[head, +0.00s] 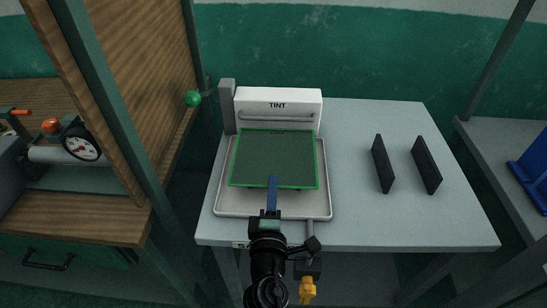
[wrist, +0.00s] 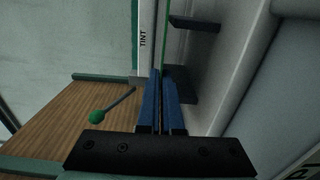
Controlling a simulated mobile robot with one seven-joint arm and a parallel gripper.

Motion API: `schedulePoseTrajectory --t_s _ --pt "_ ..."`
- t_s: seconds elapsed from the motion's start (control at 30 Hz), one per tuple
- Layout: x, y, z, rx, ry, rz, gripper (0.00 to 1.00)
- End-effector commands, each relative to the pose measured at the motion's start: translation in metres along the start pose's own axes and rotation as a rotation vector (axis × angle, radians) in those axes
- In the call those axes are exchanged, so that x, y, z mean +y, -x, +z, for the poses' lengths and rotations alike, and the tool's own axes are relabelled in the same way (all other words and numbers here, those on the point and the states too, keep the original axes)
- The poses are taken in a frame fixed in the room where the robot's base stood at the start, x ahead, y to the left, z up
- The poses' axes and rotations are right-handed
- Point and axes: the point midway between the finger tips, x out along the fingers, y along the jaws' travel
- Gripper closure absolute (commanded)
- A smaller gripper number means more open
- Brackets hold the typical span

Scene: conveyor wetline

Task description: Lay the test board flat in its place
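The test board (head: 274,155) is a dark green panel with a bright green edge, roughly level over the pale tray (head: 321,205). It shows edge-on as a thin green line in the wrist view (wrist: 165,38). My gripper (head: 272,184) has blue fingers, shut on the middle of the board's near edge; they also show in the wrist view (wrist: 163,85). Dark supports (wrist: 196,24) stand up from the tray toward the board's underside. I cannot tell whether the board touches them. The board hides most of the tray floor.
A white box marked TINT (head: 277,105) stands directly behind the tray, beside a grey post (head: 228,106). Two black upright plates (head: 383,163) (head: 426,165) stand on the table to the right. A green-knobbed lever (head: 193,99) is at left. The table's right front is clear.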

Motion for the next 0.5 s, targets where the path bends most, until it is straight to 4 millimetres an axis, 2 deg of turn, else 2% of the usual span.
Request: schedulePoseTrajectory --t_s 0.5 --pt "0.021 0.0 0.0 0.0 0.0 0.003 1.0"
